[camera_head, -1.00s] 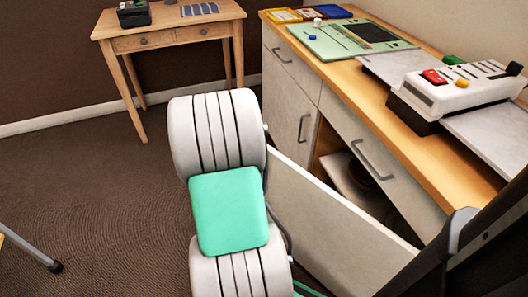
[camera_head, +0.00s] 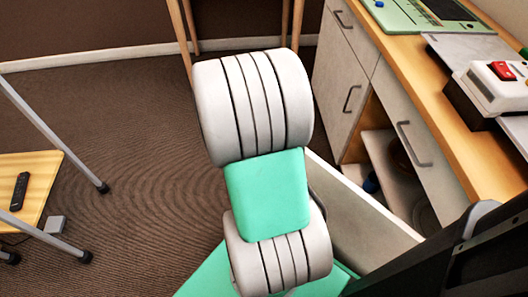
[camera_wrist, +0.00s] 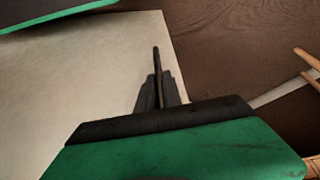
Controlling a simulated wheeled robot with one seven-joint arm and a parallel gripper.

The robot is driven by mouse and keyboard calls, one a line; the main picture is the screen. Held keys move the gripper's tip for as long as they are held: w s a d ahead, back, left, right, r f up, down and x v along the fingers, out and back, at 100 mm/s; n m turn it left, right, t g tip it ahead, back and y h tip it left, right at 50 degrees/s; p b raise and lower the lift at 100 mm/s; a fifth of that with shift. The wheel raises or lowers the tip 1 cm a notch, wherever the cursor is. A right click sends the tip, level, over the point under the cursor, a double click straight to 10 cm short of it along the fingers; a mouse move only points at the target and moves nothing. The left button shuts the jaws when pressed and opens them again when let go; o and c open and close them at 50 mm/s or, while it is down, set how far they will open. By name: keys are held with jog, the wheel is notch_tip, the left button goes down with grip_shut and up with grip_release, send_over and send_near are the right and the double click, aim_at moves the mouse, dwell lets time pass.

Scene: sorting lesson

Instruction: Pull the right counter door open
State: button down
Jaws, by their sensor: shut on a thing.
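The right counter door (camera_head: 362,222) is a pale panel standing swung out from the counter, with the cabinet behind it open. My arm covers its near left part in the head view. In the wrist view the door (camera_wrist: 85,85) fills the left and middle as a flat pale face. My gripper (camera_wrist: 157,75) shows there as dark fingers close together against the door, shut on its handle. The handle itself is mostly hidden by the fingers. In the head view my gripper is hidden behind my arm.
A closed drawer (camera_head: 408,130) is above, a closed door (camera_head: 343,95) to the left. A wooden stand (camera_head: 30,185) with a dark remote (camera_head: 20,191) is at left. Brown floor between is clear.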

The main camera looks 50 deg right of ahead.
jog(key=c, duration=1.5)
grip_release()
jog(key=p+v, duration=0.3)
jog(key=v, duration=0.5)
jog(key=shift+f, duration=0.1)
